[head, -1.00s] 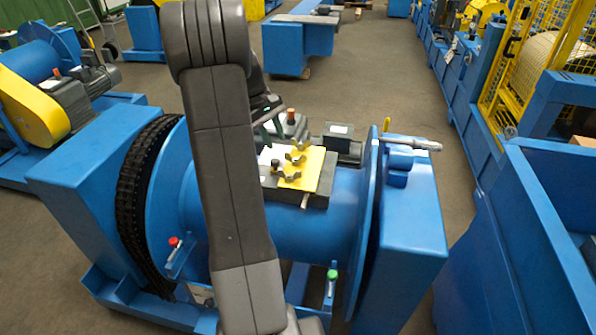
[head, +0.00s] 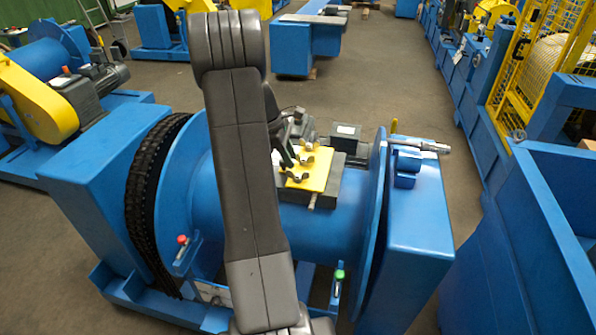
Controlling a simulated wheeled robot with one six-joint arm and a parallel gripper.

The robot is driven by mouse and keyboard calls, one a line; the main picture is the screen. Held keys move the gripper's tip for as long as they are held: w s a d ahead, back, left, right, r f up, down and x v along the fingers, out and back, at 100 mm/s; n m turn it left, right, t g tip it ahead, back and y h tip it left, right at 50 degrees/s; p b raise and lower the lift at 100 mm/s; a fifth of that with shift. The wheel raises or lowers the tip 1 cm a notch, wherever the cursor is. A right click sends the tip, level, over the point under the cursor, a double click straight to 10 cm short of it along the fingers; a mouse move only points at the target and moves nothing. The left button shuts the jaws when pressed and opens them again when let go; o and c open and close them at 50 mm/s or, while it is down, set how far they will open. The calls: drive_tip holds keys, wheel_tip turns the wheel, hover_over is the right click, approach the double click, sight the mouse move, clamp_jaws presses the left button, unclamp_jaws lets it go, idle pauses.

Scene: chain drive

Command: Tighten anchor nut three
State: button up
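A yellow plate (head: 321,170) lies on a dark block on top of the blue drum (head: 343,217). Small brass-coloured wing nuts (head: 307,146) stand on the plate; I cannot tell which is anchor nut three. A darker knob or nut (head: 302,177) shows nearer the plate's front. My gripper (head: 284,155) is at the plate's left edge, close to the nuts and partly behind my arm. Its fingertips are too small and covered to tell whether they are open, shut or touching a nut.
A black chain (head: 146,195) runs around the drum's left flange. A grey-handled tool (head: 422,145) lies on the right blue housing (head: 419,215). A red-capped item (head: 183,241) and a green-capped item (head: 339,277) are at the drum's front. Open floor lies behind.

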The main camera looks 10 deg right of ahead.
sight(297, 171)
drive_tip(key=x, duration=0.6)
drive_tip(key=shift+d+f, duration=0.1)
drive_tip(key=shift+f, duration=0.15)
drive_tip(key=c, duration=0.6)
drive_tip(key=shift+c, duration=0.2)
